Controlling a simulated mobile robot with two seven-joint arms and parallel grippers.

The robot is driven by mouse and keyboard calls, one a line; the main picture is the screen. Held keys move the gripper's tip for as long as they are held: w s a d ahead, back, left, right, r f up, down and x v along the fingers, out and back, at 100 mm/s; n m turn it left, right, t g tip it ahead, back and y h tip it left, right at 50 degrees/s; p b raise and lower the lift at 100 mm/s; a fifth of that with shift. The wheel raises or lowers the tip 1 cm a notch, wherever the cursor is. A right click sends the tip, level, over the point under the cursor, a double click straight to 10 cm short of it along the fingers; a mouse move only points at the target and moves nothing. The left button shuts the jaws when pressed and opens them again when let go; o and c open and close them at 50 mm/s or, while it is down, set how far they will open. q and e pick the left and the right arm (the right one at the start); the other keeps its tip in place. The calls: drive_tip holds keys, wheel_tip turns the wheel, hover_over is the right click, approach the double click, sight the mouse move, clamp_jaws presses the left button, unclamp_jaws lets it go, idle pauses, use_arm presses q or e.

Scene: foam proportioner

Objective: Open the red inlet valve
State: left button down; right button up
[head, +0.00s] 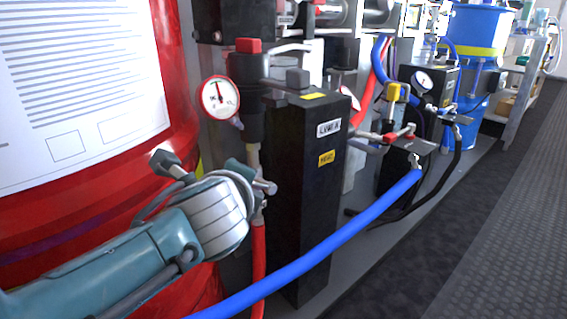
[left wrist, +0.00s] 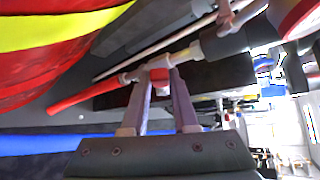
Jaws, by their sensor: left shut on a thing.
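The red inlet valve's handle (left wrist: 159,76) shows in the left wrist view, between my left gripper's (left wrist: 164,70) two fingertips. The gripper is shut on it. The valve sits in line between a red hose (left wrist: 85,96) and a pale fitting (left wrist: 190,53) below a dark pump body. In the head view my left gripper (head: 262,178) reaches in from the left, in front of the pipe under the pressure gauge (head: 220,98). There the gripper hides the valve handle, so I cannot tell how far it is turned. My right gripper is in neither view.
A large red drum (head: 100,200) stands close on the left behind my arm. A black box (head: 305,190) with labels stands just right of the gripper. A blue hose (head: 340,240) crosses low in front. The floor (head: 470,230) at the right is clear.

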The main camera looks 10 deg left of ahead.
use_arm(q)
drive_tip(key=c, duration=0.7)
unclamp_jaws()
drive_tip(key=p+v, duration=0.6)
drive_tip(key=v, duration=0.4)
